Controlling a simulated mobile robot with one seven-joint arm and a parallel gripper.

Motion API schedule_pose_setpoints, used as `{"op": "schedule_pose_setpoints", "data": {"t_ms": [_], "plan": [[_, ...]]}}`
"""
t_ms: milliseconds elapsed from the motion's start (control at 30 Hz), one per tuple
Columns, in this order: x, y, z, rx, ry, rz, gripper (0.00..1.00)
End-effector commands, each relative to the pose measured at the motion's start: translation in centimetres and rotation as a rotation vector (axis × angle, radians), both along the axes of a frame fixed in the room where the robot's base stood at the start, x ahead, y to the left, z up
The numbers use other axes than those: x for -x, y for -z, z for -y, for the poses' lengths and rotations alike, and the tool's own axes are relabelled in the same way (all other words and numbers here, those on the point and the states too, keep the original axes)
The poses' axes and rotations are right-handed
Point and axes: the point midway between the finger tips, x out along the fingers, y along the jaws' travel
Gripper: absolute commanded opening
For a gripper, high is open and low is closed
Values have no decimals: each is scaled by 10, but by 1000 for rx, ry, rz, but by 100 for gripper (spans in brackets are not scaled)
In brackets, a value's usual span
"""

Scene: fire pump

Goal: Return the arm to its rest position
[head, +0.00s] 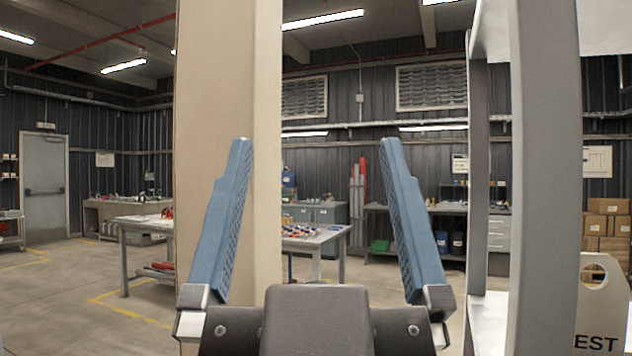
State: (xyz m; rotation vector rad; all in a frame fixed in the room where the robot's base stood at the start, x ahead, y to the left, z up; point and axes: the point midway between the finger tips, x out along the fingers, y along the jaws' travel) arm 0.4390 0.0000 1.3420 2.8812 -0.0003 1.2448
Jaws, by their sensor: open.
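My gripper (316,145) is in the middle of the head view, pointing up and away from me. Its two blue ribbed fingers stand wide apart, with nothing between them. The dark grey gripper body (317,318) is at the bottom centre. The rest of the arm is not clearly visible.
A beige column (228,75) rises behind the left finger. A grey shelf upright (549,180) stands close on the right, beside a white panel (601,300) reading "EST". A table (330,235) with small parts, workbenches, boxes (605,225) and a door (44,185) are farther back. Open floor lies left.

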Motion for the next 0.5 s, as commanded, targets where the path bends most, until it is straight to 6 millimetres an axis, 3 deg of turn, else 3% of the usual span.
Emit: {"op": "schedule_pose_setpoints", "data": {"t_ms": [267,367,500], "plan": [[-1,-7,0,-2,-1,-3,100],[-1,-23,0,-1,-1,-3,100],[-1,-59,0,-1,-1,-3,100]]}}
